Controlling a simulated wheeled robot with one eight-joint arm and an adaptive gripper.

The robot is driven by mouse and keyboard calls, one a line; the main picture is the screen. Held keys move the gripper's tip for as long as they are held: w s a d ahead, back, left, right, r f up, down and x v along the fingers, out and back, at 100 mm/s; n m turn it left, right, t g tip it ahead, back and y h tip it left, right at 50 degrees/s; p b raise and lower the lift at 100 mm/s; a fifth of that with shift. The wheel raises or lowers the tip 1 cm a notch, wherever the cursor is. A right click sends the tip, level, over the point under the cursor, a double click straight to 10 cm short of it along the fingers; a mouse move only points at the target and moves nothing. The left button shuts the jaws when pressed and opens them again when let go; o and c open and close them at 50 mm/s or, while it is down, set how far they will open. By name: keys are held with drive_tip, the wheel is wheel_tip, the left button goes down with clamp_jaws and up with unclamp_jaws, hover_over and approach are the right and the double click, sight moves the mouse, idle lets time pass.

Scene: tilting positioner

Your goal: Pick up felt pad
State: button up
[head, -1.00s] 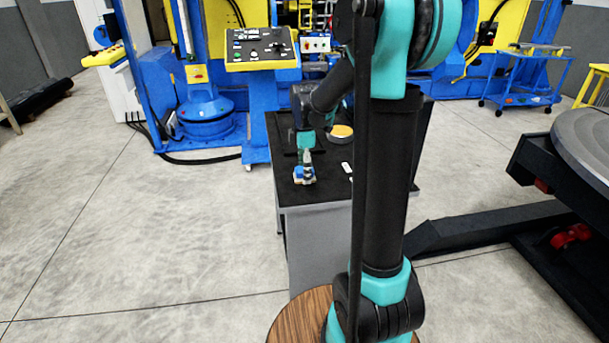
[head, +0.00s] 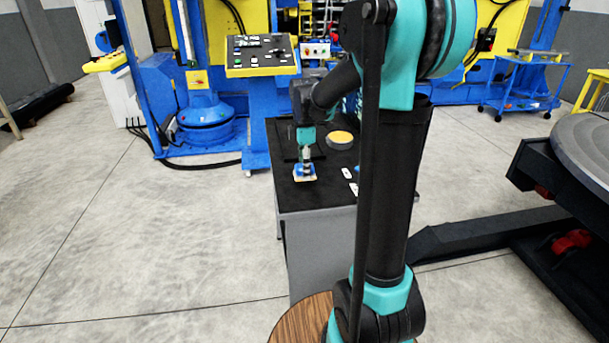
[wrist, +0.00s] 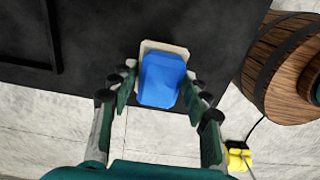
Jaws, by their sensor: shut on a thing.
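The felt pad (wrist: 163,80) appears as a blue rounded block in the wrist view, with a cream square edge showing behind it. I cannot tell whether the cream part belongs to it. My gripper (wrist: 158,95) has its two fingers at the block's left and right sides and is shut on it. In the head view, my gripper (head: 306,165) points down at the front left of the dark-topped bench, with blue and cream showing at its tips. I cannot tell whether the pad touches the bench top.
The black bench top (head: 290,195) holds a yellow round thing (head: 340,137) and small white pieces (head: 348,173) right of my gripper. A blue machine with a control panel (head: 262,55) stands behind. A large grey round table (head: 585,140) is at right.

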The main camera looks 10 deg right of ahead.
wheel_tip(320, 180, up, 17)
drive_tip(key=shift+f, duration=0.1)
drive_tip(key=o, duration=0.7)
drive_tip(key=c, duration=0.4)
